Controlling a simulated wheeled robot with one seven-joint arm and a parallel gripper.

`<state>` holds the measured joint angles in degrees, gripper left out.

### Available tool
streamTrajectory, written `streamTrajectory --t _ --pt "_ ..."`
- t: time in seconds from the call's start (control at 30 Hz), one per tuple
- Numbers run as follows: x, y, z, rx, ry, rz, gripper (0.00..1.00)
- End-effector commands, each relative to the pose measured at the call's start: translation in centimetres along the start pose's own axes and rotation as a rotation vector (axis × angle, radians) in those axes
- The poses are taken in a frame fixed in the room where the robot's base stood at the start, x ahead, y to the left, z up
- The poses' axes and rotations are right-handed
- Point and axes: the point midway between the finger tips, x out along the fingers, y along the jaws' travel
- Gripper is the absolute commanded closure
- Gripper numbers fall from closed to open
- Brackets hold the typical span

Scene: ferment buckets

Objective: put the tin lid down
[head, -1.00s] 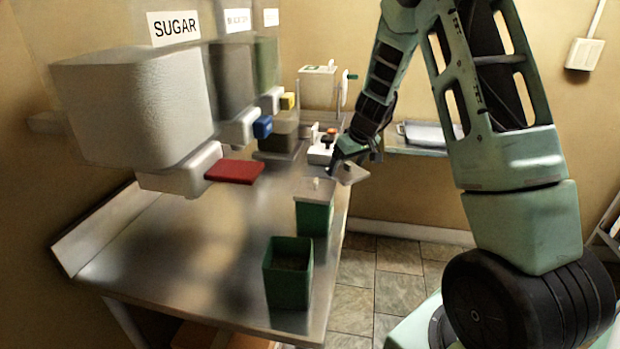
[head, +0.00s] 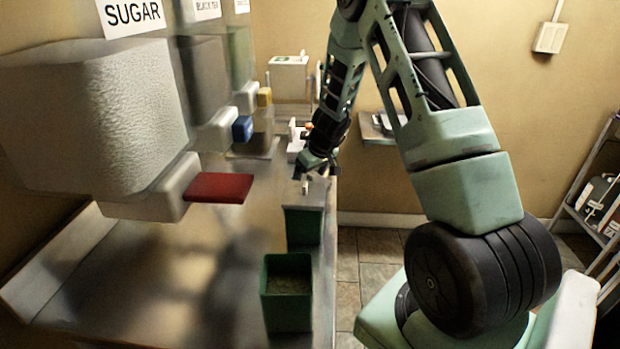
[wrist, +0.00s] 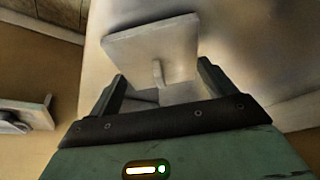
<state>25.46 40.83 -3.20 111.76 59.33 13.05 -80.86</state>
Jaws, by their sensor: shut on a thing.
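My gripper (head: 312,168) is shut on the tin lid (wrist: 135,48), a pale square plate with a short knob. In the wrist view the plate lies just past the fingers, with the knob towards them. In the head view my gripper is over the far green tin (head: 303,228), which has a pale top with a small knob. There I cannot clearly tell the held lid from that top, nor whether they touch. The near green tin (head: 287,312) stands open with dark contents showing.
The steel counter (head: 150,270) has clear room left of the tins. Above it hang a sugar bin (head: 90,120) with a red tab (head: 218,187) and other bins with blue and yellow tabs. A small machine (head: 288,75) stands at the back. A rack (head: 595,200) is at right.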

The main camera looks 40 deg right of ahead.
Motion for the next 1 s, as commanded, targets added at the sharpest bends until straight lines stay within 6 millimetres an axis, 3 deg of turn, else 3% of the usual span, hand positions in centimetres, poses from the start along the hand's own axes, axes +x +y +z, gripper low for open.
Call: streamTrajectory --t 0.4,0.43,0.47,0.77,1.0 --pt "1.0 0.0 0.4 -0.001 0.0 0.001 0.39" --pt "0.9 0.0 0.3 0.0 0.0 0.001 0.09" --pt "0.9 0.0 0.3 0.0 0.0 0.001 0.0" --pt "0.6 0.0 0.3 -0.001 0.001 0.001 0.0" --pt "-3.2 0.0 0.2 -0.003 0.004 0.003 0.0"
